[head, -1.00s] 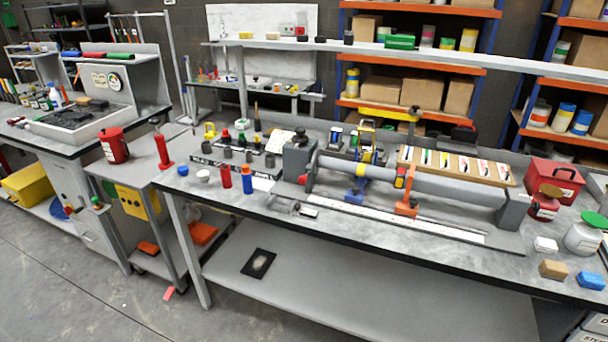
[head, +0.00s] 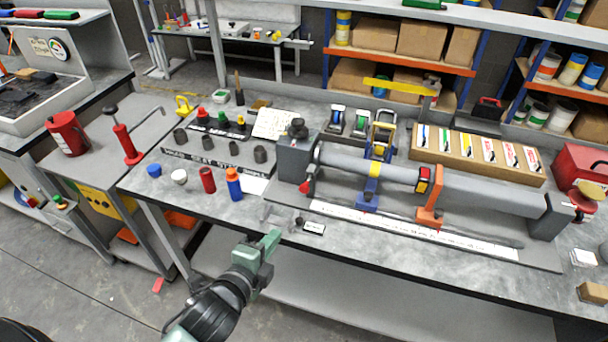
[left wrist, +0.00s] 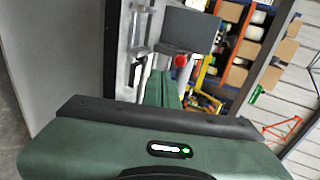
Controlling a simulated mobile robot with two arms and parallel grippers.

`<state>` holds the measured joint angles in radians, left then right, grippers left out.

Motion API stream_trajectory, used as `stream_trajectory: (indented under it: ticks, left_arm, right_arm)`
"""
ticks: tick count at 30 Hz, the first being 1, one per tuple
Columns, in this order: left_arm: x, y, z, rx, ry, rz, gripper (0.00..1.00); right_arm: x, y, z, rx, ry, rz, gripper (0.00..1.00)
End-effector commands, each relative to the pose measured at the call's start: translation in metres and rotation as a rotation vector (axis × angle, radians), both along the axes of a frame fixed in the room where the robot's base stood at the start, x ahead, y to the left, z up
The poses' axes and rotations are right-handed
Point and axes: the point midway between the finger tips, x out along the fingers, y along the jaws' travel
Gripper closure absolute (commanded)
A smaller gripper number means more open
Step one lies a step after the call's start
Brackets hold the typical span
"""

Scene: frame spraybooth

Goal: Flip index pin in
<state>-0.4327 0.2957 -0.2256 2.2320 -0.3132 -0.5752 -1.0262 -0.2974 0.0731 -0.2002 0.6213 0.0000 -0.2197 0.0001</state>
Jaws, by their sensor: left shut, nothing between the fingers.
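A long grey tube-like fixture (head: 455,190) lies along the bench, with a grey headstock block (head: 294,160) at its left end. A small red knob (head: 304,188), which looks like the index pin's, sits low at the front of that block. In the left wrist view the red knob (left wrist: 181,61) shows just beyond my fingers, below the dark block (left wrist: 189,29). The pin's shaft and seating are too small to tell. My left gripper (head: 271,243) is shut and empty at the bench's front edge, apart from the knob and nearer the camera. My right gripper is not in view.
A red bottle (head: 207,180) and a blue bottle with an orange cap (head: 234,184) stand left of the headstock. A small white-labelled block (head: 314,228) and a long white scale (head: 400,228) lie in front of the fixture. The bench's front strip is mostly clear.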

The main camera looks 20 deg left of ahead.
Motion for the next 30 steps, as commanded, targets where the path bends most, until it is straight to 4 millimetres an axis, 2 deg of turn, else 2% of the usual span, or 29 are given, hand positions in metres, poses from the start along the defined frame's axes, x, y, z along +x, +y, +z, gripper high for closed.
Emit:
stream_trajectory:
  ticks: [1,5,17,23,30]
  left_arm:
    - [-0.001,-0.001,0.013,0.013,-0.018,-0.009,1.0]
    - [-0.002,-0.003,0.026,0.032,-0.042,-0.018,1.0]
    - [0.002,-0.003,0.027,0.034,-0.044,-0.017,1.0]
    - [0.028,-0.005,0.021,0.034,-0.045,-0.016,1.0]
    - [0.078,-0.01,0.005,0.032,-0.044,-0.015,1.0]
  right_arm:
    - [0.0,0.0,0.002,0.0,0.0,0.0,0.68]
    - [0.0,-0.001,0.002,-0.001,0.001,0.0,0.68]
    - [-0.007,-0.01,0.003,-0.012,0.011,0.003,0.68]
    - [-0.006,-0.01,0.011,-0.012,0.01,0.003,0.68]
    - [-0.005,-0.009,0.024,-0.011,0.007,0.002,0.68]
